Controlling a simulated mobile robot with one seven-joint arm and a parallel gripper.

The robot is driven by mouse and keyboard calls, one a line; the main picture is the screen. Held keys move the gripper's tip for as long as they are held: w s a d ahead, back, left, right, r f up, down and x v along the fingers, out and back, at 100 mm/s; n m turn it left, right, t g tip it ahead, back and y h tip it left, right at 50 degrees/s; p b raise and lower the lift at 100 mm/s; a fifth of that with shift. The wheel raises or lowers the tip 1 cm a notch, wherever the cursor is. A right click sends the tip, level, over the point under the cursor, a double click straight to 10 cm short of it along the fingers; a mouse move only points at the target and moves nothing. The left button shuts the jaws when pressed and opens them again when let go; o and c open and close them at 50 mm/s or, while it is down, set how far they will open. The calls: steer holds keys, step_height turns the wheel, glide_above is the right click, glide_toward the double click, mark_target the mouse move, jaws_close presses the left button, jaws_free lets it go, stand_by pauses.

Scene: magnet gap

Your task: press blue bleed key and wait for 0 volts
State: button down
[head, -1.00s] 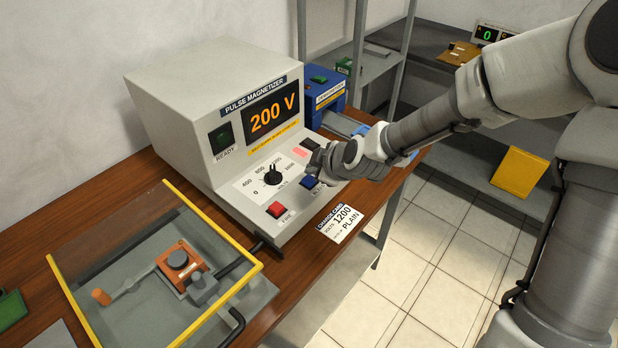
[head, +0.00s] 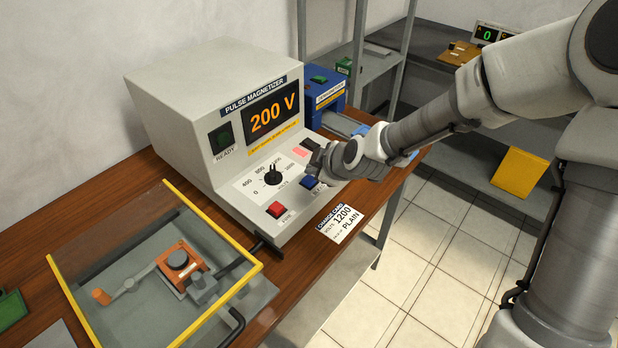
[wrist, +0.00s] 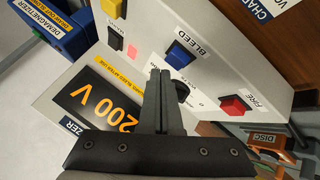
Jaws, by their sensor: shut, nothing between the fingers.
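The pulse magnetizer (head: 180,110) is a pale grey box on the wooden bench, and its display (head: 271,113) reads 200 V in orange. The blue bleed key (head: 310,181) is on its sloped front panel, right of the black dial (head: 272,175) and beyond the red fire key (head: 275,209). In the wrist view the blue key (wrist: 187,46) lies just past my fingertips under the label BLEED. My gripper (wrist: 158,72) is shut and empty, its fingers pointing at the panel. In the head view my gripper (head: 318,160) hovers over the panel by the blue key; I cannot tell if it touches.
A card (head: 338,222) reading 1200 volts, plain, lies at the bench's front edge. A clear yellow-edged guard (head: 110,250) covers an orange fixture (head: 180,262) at the left. A blue demagnetizer (head: 325,95) stands behind. A pink-lit patch (head: 299,152) is near my gripper.

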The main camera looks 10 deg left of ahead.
steer(key=shift+f, duration=0.1)
steer(key=shift+f+b, duration=0.35)
steer(key=shift+b, duration=0.2)
steer(key=shift+f+b, duration=0.5)
steer(key=shift+f, duration=0.05)
stand_by(0.4)
steer(key=shift+r, duration=0.15)
steer(key=shift+r+p, duration=0.75)
steer(key=shift+r, duration=0.1)
step_height(320, 180, up, 5)
steer(key=p, duration=0.4)
stand_by(0.8)
